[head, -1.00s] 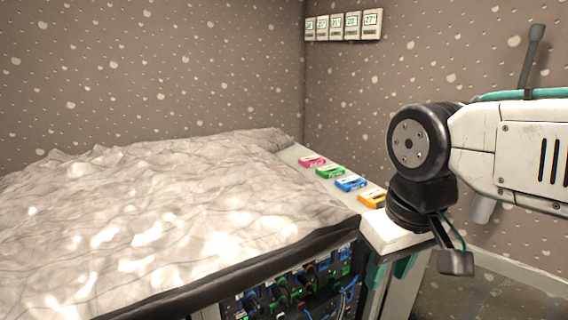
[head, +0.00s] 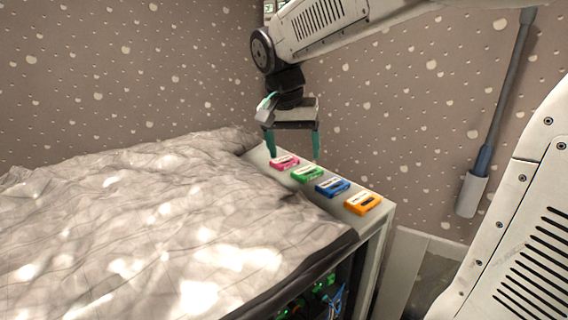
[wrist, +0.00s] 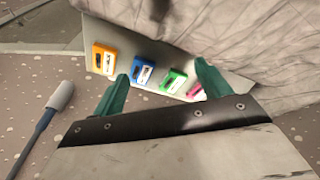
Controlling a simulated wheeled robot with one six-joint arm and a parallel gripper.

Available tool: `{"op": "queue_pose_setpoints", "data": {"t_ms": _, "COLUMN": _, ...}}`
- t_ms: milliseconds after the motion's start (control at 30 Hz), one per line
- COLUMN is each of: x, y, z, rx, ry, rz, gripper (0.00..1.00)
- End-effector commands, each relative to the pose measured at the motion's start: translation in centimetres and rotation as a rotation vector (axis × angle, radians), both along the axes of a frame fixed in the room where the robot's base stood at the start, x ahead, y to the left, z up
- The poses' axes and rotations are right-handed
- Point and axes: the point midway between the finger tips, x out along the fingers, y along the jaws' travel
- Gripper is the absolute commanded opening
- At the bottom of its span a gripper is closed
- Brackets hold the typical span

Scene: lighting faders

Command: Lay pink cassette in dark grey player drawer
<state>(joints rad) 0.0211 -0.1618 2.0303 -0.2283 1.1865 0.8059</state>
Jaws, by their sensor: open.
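The pink cassette (head: 284,161) lies flat at the far end of a row on a pale ledge. In the wrist view it (wrist: 194,90) shows close by a green fingertip, partly hidden. My gripper (head: 294,156) is open and empty, with its green fingers pointing down above the far end of the row. In the wrist view the two fingertips (wrist: 162,72) stand wide apart over the ledge. I cannot tell how high they are above the cassettes. No dark grey player drawer can be made out in these frames.
Green (head: 307,173), blue (head: 332,187) and orange (head: 362,202) cassettes lie nearer along the pale ledge (head: 379,214). A crumpled grey-white sheet (head: 150,220) covers the large surface to the left. A wall stands behind the ledge, with a grey rod (head: 497,120) at right.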

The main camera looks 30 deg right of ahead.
Motion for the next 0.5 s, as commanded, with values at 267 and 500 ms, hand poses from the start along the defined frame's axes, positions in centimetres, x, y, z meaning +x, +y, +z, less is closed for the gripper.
{"op": "queue_pose_setpoints", "data": {"t_ms": 267, "x": 14.3, "y": -3.2, "z": -3.0, "rx": -0.080, "ry": -0.096, "rz": -0.406, "gripper": 0.76}}
{"op": "queue_pose_setpoints", "data": {"t_ms": 500, "x": 20.0, "y": -4.6, "z": -5.5, "rx": -0.112, "ry": -0.162, "rz": -0.583, "gripper": 0.76}}
